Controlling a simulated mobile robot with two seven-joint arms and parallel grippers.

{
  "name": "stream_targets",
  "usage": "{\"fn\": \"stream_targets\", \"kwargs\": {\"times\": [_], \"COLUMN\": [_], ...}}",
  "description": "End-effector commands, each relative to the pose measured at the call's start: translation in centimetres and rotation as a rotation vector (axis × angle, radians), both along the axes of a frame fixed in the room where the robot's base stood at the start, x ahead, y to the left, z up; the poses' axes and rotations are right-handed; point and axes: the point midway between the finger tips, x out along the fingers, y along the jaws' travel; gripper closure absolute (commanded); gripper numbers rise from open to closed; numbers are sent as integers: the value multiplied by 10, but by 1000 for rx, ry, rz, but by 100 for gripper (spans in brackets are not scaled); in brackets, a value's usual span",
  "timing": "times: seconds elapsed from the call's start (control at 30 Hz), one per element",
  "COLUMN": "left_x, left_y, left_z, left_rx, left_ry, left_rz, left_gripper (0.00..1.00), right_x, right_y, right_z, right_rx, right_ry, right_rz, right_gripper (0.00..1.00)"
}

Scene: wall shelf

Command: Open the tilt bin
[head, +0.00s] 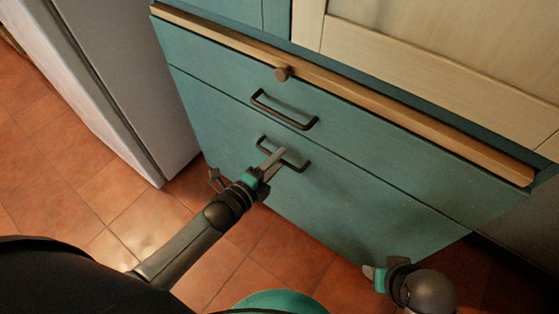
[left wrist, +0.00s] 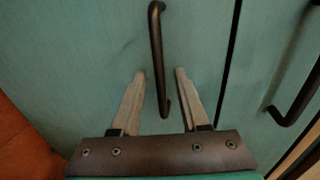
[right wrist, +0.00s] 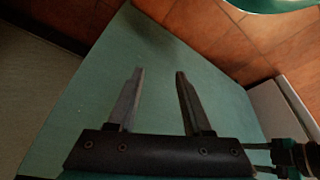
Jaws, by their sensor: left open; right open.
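The tilt bin appears to be the large lower teal panel (head: 345,205), flush with the cabinet front. Its dark bar handle (head: 296,167) also shows in the left wrist view (left wrist: 157,45). My left gripper (head: 274,160) is open at this handle. In the left wrist view one finger is on each side of the handle's lower end, with gaps showing. Whether the fingertips reach behind the bar cannot be told. My right gripper (head: 373,274) is open and empty, low near the panel's bottom right; its two fingers show apart in the right wrist view (right wrist: 160,72).
Above the panel is a shut teal drawer with its own bar handle (head: 284,112). A wooden board with a round knob (head: 282,73) runs above that. A pale appliance (head: 125,75) stands left of the cabinet. The tiled floor (head: 120,215) in front is clear.

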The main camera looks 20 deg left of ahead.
Motion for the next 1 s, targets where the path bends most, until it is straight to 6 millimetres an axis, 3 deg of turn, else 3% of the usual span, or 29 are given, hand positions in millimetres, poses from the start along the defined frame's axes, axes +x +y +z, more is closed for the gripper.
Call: {"fn": "stream_targets", "kwargs": {"times": [0.5,0.9,1.0], "left_x": [11,11,11], "left_y": [-4,-4,-4], "left_z": [-2,-2,-2], "left_rx": [0,0,0], "left_ry": [0,0,0], "left_rz": [-1,-1,-1], "left_gripper": [55,99,100], "right_x": [1,2,2], "right_y": [0,0,0], "right_z": [11,11,11], "right_rx": [2,2,2], "right_ry": [-16,-16,-16], "right_rz": [-1,-1,-1], "right_gripper": [50,50,50]}}
